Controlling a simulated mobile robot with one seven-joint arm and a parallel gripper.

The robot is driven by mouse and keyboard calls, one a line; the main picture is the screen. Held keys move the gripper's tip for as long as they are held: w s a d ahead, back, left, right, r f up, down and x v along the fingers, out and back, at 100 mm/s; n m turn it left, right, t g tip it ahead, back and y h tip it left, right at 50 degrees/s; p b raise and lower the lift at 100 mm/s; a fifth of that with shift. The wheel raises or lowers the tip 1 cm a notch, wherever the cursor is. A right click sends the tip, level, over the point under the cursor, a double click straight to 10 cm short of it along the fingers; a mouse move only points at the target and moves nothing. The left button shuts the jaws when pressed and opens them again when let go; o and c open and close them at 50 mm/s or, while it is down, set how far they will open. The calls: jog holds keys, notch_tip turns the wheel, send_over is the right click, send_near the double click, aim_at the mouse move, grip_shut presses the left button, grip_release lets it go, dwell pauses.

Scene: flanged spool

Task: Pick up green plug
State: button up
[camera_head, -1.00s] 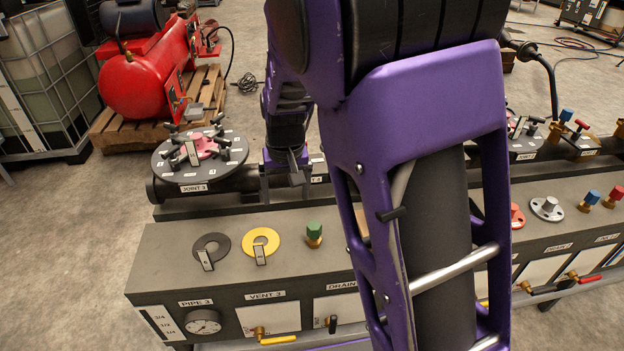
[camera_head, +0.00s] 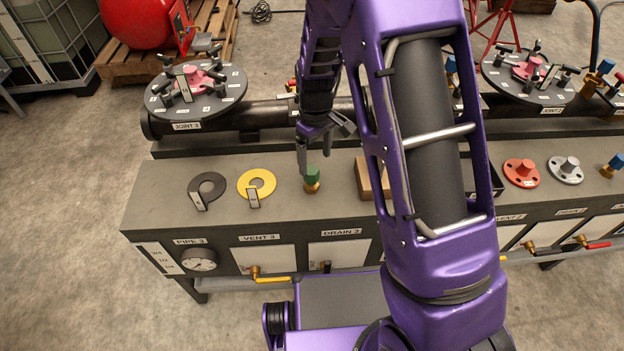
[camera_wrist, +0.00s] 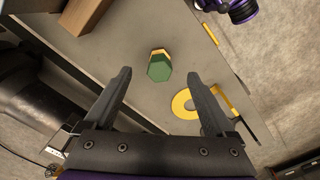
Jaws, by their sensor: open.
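The green plug (camera_head: 312,175), with a green hexagonal top and a brass lower part, stands on the grey bench top (camera_head: 237,222) to the right of a yellow ring. In the wrist view the plug (camera_wrist: 159,68) lies ahead of my gripper, roughly centred beyond the two fingertips. My gripper (camera_wrist: 160,76) is open, and nothing is between its fingers. In the head view my gripper (camera_head: 322,150) hangs just above and behind the plug, with its fingers pointing down. Whether a finger touches the plug cannot be told from the head view.
A yellow ring (camera_head: 268,182) and a dark ring (camera_head: 194,187) lie left of the plug. A brown block (camera_head: 366,180) stands to its right, partly hidden by my arm. Behind runs a dark pipe (camera_head: 262,114) with a round flange (camera_head: 228,98).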

aim_at(311, 170)
notch_tip(311, 170, down, 4)
jog(key=shift+f, duration=0.15)
jog(key=f, duration=0.3)
jog(key=w+f+b, duration=0.1)
jog(key=shift+a+f, duration=0.15)
jog(key=shift+a, duration=0.25)
jog(key=shift+f, duration=0.45)
grip_shut()
